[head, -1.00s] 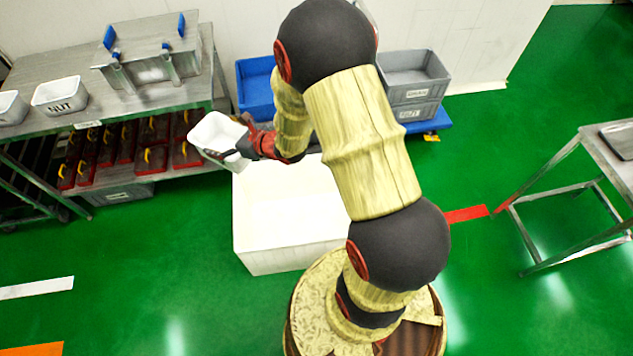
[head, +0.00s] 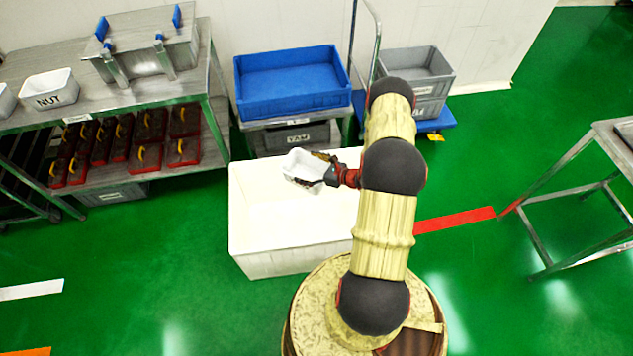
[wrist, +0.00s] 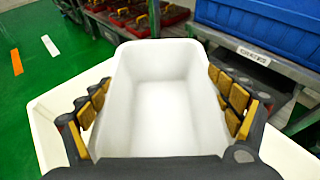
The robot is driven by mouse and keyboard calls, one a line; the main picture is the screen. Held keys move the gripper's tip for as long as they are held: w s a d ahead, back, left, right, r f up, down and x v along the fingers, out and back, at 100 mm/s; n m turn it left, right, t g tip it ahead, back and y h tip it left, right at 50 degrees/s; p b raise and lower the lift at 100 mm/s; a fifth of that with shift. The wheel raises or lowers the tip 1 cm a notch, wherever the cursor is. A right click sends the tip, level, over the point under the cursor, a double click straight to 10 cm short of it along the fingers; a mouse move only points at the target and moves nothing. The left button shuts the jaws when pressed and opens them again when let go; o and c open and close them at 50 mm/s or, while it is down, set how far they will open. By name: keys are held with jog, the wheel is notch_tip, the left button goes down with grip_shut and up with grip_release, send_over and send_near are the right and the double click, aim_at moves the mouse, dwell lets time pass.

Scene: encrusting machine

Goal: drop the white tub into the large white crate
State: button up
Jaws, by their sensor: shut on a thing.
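The white tub (head: 304,165) is in my gripper (head: 318,170), above the back part of the large white crate (head: 290,265). In the wrist view the empty tub (wrist: 165,95) sits upright between the yellow-padded fingers of my gripper (wrist: 165,105), which press on its two long sides. The large white crate (wrist: 50,110) shows below and on both sides of the tub there. The crate stands on the green floor, and its visible inside looks empty. Part of its right side is hidden behind my arm.
A blue bin (head: 290,100) sits on a low stand behind the crate. Grey crates (head: 418,105) stand on a blue trolley at the back right. A metal table with a NUT tub (head: 49,92) is at the left; a metal stand (head: 570,180) is at the right. Green floor lies open in front.

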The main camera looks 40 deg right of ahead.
jog(key=s+f, duration=0.1)
jog(key=f, duration=0.1)
jog(key=s+d+f, duration=0.1)
jog(key=f, duration=0.1)
jog(key=s+f, duration=0.1)
jog(key=f, duration=0.1)
jog(key=shift+s+d+b, duration=0.35)
jog(key=shift+s, duration=0.05)
jog(key=shift+f+b, duration=1.75)
jog(key=shift+f, duration=1.15)
jog(key=o, duration=1.4)
jog(key=v, duration=1.2)
jog(key=shift+a, duration=0.1)
